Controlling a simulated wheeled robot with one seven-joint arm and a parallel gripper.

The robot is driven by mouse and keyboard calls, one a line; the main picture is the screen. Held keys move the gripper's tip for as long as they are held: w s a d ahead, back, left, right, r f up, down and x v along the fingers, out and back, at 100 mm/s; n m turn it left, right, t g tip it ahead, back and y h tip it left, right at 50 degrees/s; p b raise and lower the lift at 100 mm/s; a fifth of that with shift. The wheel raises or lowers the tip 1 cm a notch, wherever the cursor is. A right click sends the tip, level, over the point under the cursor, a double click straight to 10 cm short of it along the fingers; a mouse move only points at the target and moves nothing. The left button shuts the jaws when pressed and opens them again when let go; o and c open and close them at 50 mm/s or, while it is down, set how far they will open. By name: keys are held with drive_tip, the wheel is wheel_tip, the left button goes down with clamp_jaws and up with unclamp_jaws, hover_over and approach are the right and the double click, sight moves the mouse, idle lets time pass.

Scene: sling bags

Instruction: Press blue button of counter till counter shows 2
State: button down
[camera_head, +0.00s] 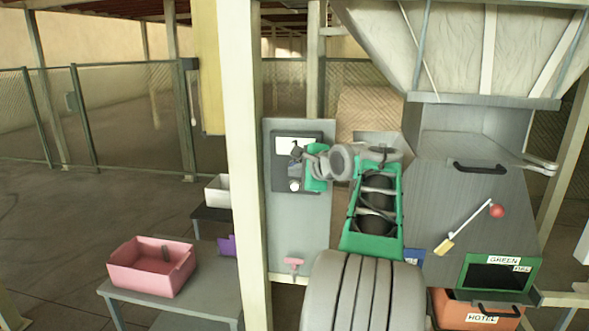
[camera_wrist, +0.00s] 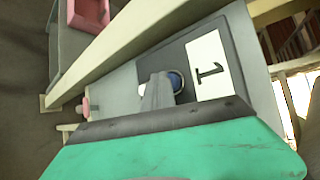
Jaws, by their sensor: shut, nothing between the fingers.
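The counter (camera_wrist: 187,47) is a dark panel on a grey board; it also shows in the head view (camera_head: 282,183). Its white display (camera_wrist: 212,66) reads 1, turned sideways in the wrist view. The blue button (camera_wrist: 177,81) sits in a pale ring beside the display and is partly covered by my fingers. My gripper (camera_wrist: 158,88) is shut and empty, with its fingertips at the button's edge. I cannot tell whether they touch it. In the head view my gripper (camera_head: 296,153) is in front of the counter, and the display is partly hidden.
A pale post (camera_head: 246,160) stands just left of the board. A pink handle (camera_head: 292,264) is lower on the board. A pink bin (camera_head: 151,268) rests on a grey table at left. A grey hopper machine with a red-knobbed lever (camera_head: 497,211) stands at right.

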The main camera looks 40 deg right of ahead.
drive_tip(key=shift+w+d, duration=0.1)
drive_tip(key=shift+d, duration=0.05)
idle(0.5)
drive_tip(key=shift+s+a, duration=0.55)
drive_tip(key=shift+a, duration=0.15)
drive_tip(key=s+a+b, duration=0.1)
drive_tip(key=a, duration=0.1)
drive_tip(key=s+a+b, duration=0.1)
drive_tip(key=s+a, duration=0.1)
idle(0.5)
